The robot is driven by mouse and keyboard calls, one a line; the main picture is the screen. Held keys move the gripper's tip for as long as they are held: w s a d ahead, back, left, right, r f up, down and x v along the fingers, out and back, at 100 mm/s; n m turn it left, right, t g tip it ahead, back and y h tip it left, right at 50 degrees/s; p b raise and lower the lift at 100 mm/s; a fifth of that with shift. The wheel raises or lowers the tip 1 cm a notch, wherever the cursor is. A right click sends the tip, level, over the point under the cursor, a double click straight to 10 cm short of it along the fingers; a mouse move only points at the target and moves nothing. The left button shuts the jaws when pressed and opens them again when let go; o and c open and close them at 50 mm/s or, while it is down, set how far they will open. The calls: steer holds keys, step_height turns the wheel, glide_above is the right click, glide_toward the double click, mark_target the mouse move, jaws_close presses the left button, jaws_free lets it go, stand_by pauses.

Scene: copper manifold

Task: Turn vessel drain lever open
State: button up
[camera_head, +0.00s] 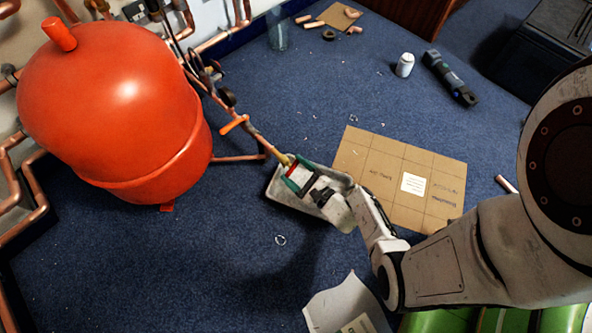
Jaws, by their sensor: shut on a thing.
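The red vessel (120,100) stands at the left, with copper pipework beside it. A copper pipe runs down from it to a brass drain fitting (286,160) near the middle of the view. A small red lever (293,170) shows at that fitting, partly hidden by my gripper. My gripper (292,172) comes from the right and is shut on this lever, its green-edged fingers at the fitting. The lever's exact angle to the pipe is hard to tell. An orange-red handle (235,124) sits higher on the same pipe, apart from my gripper.
A grey tray (275,192) lies beneath my gripper. A cardboard sheet (435,190) lies to its right. A white can (405,64) and a dark cylindrical tool (450,78) are farther back. A clear container (277,28) stands near the wall. Blue carpet (150,265) is free at lower left.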

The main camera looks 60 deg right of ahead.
steer(key=n, duration=1)
steer(key=shift+a+f, duration=0.1)
steer(key=shift+f, duration=0.15)
steer(key=shift+n, duration=0.4)
steer(key=o, duration=1.1)
steer(key=shift+c, duration=0.2)
steer(key=p+v, duration=0.2)
steer(key=v, duration=0.8)
steer(key=shift+s, duration=0.4)
steer(key=shift+a, duration=0.1)
